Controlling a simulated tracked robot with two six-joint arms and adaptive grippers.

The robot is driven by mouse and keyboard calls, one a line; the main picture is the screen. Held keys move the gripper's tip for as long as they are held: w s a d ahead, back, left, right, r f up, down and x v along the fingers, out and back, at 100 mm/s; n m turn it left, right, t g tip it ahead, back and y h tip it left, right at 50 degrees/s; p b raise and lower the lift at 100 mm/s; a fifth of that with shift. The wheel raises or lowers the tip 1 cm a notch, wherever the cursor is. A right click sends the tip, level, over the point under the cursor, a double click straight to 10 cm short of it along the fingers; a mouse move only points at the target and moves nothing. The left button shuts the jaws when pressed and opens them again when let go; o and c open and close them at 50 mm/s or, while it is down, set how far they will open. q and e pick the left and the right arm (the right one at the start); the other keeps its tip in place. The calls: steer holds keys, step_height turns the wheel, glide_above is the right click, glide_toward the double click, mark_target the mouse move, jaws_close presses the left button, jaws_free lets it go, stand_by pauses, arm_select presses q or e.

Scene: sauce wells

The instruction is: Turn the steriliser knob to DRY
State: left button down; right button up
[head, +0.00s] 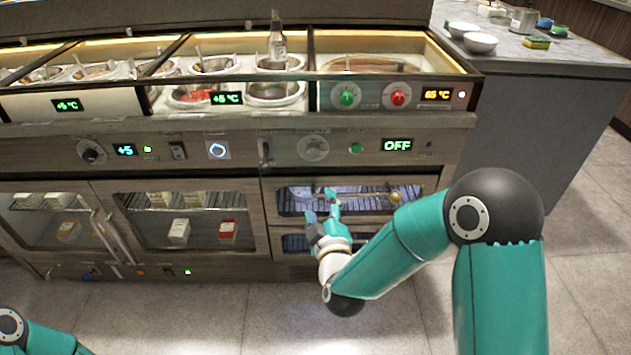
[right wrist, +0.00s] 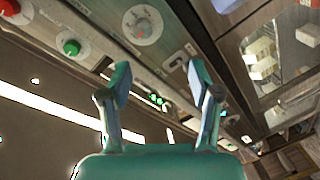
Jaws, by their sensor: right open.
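The steriliser knob (head: 313,148) is a round silver dial on the lower control panel, left of a green button and a green display (head: 397,145) reading OFF. My right gripper (head: 322,208) is open and empty, below the knob in the head view and in front of the glass-fronted drawers. In the right wrist view the knob (right wrist: 142,25) shows at the top, beyond the open fingers (right wrist: 158,72) and apart from them. The knob's marks are too small to read. My left gripper is out of view; only part of that arm shows at lower left.
Green (head: 347,98) and red (head: 398,96) knobs sit on the panel above. A small handle (head: 264,152) stands left of the steriliser knob, and a black knob (head: 91,152) further left. Glass doors (head: 187,215) are at left. The floor in front is clear.

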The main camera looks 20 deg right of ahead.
steer(key=r+t, duration=0.1)
arm_select(q)
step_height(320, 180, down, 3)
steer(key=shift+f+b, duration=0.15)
steer(key=shift+b, duration=0.85)
arm_select(e)
glide_toward(314, 154)
steer(key=shift+n+h, duration=0.3)
steer(key=shift+h, duration=0.1)
steer(key=w, duration=0.6)
steer(key=w+d, duration=0.1)
steer(key=w, duration=0.2)
steer(key=shift+d+f, duration=0.1)
steer(key=shift+f, duration=0.05)
steer(key=shift+s, duration=0.1)
steer(key=c, duration=1.1)
